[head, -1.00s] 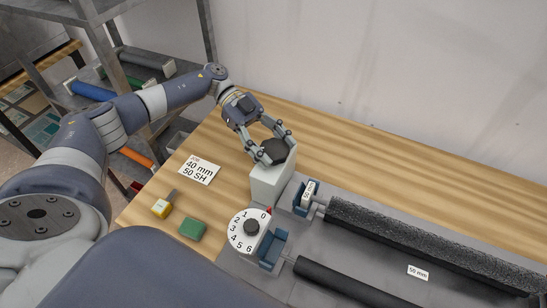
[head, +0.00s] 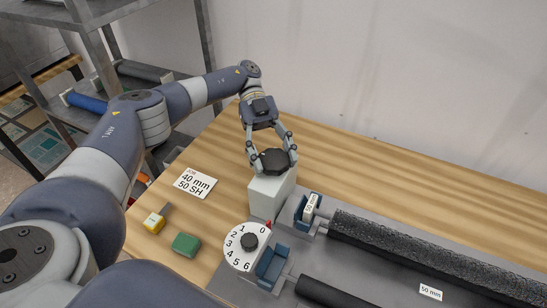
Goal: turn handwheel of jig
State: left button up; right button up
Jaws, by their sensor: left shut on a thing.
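The black handwheel (head: 273,162) sits on top of the white block of the jig (head: 272,193), at the back left end of the grey base plate. My left gripper (head: 273,160) reaches over from behind, with one finger on each side of the handwheel, and is shut on it. My right gripper is not in view.
Two dark rollers (head: 420,252) lie along the base plate, with blue holders (head: 272,265) at their left ends. A shelf stands at the back left.

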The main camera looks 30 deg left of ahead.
aim_at(274, 158)
pick_arm(q)
jog(key=o, duration=1.1)
notch_tip(274, 158, up, 10)
jog(key=shift+r, duration=0.1)
dwell(0.5)
